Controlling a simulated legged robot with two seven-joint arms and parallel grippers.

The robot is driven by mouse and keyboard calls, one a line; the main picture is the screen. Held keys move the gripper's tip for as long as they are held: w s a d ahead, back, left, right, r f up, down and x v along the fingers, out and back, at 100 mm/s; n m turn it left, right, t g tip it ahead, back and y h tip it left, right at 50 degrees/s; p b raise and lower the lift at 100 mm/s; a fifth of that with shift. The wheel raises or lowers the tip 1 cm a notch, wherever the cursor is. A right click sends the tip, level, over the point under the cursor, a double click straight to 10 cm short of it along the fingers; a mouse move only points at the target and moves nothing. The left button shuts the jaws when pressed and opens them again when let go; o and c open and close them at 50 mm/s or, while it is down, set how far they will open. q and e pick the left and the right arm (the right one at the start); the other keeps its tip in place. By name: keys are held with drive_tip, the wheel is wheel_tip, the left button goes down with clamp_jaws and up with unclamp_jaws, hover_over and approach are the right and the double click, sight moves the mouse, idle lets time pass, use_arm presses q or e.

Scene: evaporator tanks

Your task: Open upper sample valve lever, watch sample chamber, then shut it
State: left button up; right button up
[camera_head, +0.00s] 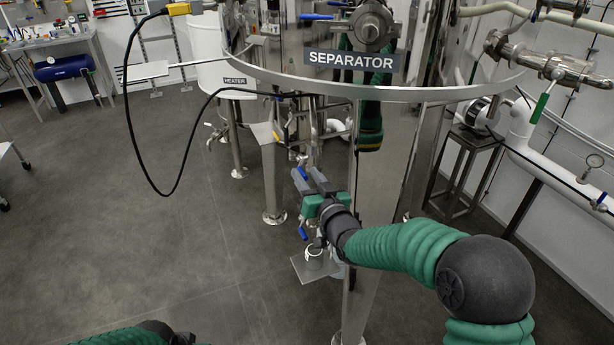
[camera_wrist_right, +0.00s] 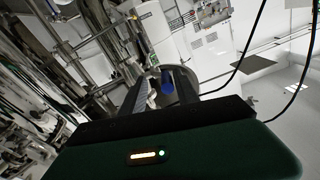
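The upper blue lever (camera_head: 303,173) shows at the tips of my right gripper (camera_head: 309,177), under the separator. The gripper's two grey fingers are apart. In the right wrist view, a blue part (camera_wrist_right: 167,82), which looks like this lever, shows between the open fingers (camera_wrist_right: 160,88); I cannot tell whether they touch it. A second blue lever (camera_head: 303,233) is lower, just below the gripper body. The sample chamber cannot be made out clearly; my gripper and wrist cover the space between the levers. My left arm shows only at the bottom edge, its gripper out of view.
The separator's steel ring (camera_head: 405,93) and a broad steel leg (camera_head: 378,190) stand close to my right arm. A black cable (camera_head: 133,145) hangs at left. A white heater tank (camera_head: 213,55) stands behind.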

drive_tip(key=shift+a, duration=0.75)
drive_tip(key=c, duration=0.4)
drive_tip(key=shift+c, duration=1)
drive_tip(key=shift+d, duration=0.35)
clamp_jaws()
drive_tip(key=shift+a+f, duration=0.1)
